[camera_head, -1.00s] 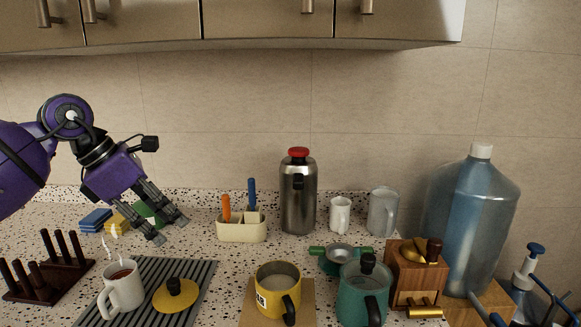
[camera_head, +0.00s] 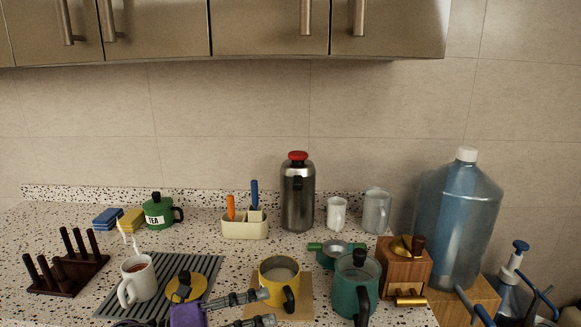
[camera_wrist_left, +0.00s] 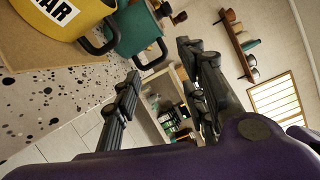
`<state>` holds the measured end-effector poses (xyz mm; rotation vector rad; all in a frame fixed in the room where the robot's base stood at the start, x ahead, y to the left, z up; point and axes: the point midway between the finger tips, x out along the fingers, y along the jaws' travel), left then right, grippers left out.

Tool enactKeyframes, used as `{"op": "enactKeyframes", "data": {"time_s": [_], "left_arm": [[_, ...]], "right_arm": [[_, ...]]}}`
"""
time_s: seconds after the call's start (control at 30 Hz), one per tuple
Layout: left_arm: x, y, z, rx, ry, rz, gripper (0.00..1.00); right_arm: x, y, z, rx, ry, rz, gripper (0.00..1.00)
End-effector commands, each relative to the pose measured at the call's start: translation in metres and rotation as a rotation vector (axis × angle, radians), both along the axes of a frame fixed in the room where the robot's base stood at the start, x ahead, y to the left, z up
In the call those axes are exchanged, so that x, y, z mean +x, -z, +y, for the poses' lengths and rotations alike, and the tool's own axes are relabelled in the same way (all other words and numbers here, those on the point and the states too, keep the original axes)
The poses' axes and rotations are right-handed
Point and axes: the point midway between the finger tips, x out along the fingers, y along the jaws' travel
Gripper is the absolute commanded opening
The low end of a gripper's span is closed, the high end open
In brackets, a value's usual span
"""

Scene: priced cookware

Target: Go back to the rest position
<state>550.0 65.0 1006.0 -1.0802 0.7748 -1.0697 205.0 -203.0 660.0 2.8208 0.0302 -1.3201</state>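My left gripper (camera_head: 262,308) is low at the bottom edge of the head view, in front of the yellow mug (camera_head: 272,270) and the yellow lid (camera_head: 207,284). Its two fingers are spread apart with nothing between them. In the left wrist view the fingers of the left gripper (camera_wrist_left: 160,85) are also apart and empty, with the yellow mug (camera_wrist_left: 62,18) and the green pot (camera_wrist_left: 138,32) beyond them at the upper left. My right gripper does not show in either view.
A steaming white mug (camera_head: 138,282) stands on the grey drying mat (camera_head: 108,308). A dark rack (camera_head: 68,280) is at the left. The teal pot (camera_head: 352,291), wooden grinder (camera_head: 404,268) and large water bottle (camera_head: 462,225) crowd the right. A steel flask (camera_head: 297,200) stands by the wall.

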Motion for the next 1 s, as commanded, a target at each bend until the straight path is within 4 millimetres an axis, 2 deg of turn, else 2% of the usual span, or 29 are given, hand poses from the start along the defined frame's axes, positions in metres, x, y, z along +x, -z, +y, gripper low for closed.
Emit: {"op": "enactKeyframes", "data": {"time_s": [0.03, 0.17, 0.27, 0.33, 0.47, 0.5, 0.6, 0.7, 0.8, 0.9, 1.0], "left_arm": [[-0.008, 0.007, 0.002, -0.112, -0.089, 0.106, 0.39], [-0.022, 0.043, 0.026, -0.369, -0.343, 0.392, 0.39], [-0.042, 0.083, 0.054, -0.548, -0.551, 0.622, 0.39], [-0.064, 0.116, 0.076, -0.666, -0.705, 0.789, 0.39], [-0.126, 0.184, 0.111, -0.871, -0.991, 1.096, 0.39], [-0.148, 0.203, 0.119, -0.926, -1.071, 1.182, 0.39], [-0.206, 0.243, 0.130, -1.045, -1.251, 1.376, 0.39], [-0.258, 0.271, 0.134, -1.136, -1.390, 1.530, 0.39], [-0.295, 0.287, 0.133, -1.196, -1.484, 1.633, 0.39], [-0.316, 0.295, 0.131, -1.229, -1.534, 1.692, 0.39], [-0.324, 0.299, 0.130, -1.241, -1.553, 1.714, 0.39]], "right_arm": [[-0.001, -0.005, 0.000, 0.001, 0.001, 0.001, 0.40], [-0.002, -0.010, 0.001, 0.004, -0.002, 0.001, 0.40], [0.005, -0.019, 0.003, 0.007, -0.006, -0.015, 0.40], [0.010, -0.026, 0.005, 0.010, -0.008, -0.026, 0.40], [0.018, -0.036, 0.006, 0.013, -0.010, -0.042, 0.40], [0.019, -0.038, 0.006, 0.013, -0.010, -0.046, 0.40], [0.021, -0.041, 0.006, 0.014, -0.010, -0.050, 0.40], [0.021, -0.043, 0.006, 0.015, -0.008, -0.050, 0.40], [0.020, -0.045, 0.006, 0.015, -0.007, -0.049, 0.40], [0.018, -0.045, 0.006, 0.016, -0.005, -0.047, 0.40], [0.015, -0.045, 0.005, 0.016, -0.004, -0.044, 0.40]]}}
